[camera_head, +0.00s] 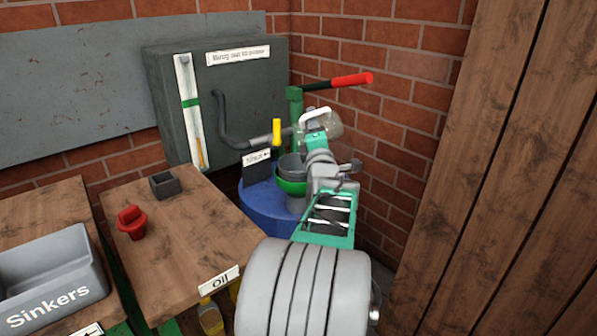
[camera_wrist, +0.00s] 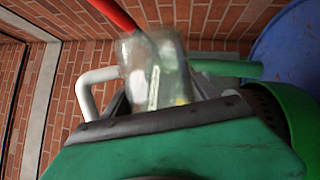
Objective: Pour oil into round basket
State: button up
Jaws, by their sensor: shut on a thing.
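My gripper (camera_head: 318,142) is shut on a clear glass jug (camera_head: 333,124) with a white handle. The jug also shows, blurred, in the wrist view (camera_wrist: 155,72), with its white handle (camera_wrist: 90,92) to the left of the gripper. I cannot tell what the jug contains. A round grey basket or bowl with a green rim (camera_head: 291,183) stands over a blue drum (camera_head: 265,208), partly hidden by my arm. The jug is raised above and right of it in the head view. A green round edge (camera_wrist: 290,115) shows at the right in the wrist view.
A green post with a red-handled lever (camera_head: 347,81) rises behind the drum. A grey cabinet (camera_head: 238,105) stands behind. A wooden table holds a red funnel-like piece (camera_head: 131,222) and a small dark box (camera_head: 165,184). A wooden wall (camera_head: 500,170) bounds the right.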

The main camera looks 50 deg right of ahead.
aim_at(304, 124)
jog(key=n+b, duration=0.1)
jog(key=b, duration=0.1)
jog(key=a+n+t+b, duration=0.1)
jog(key=b, duration=0.2)
jog(key=shift+w+f+b, duration=0.25)
jog(key=shift+w+b, duration=0.05)
jog(key=n+b, duration=0.1)
jog(key=b, duration=0.2)
jog(key=a+n+t+b, duration=0.1)
jog(key=n+b, duration=0.1)
jog(key=b, duration=0.1)
jog(key=w+r+n+b, duration=0.1)
jog(key=n+b, duration=0.1)
jog(key=b, duration=0.1)
jog(key=shift+w+a+y, duration=0.1)
jog(key=shift+a+y, duration=0.2)
jog(key=shift+a, duration=0.05)
jog(key=shift+r+p, duration=0.5)
jog(key=shift+r, duration=0.05)
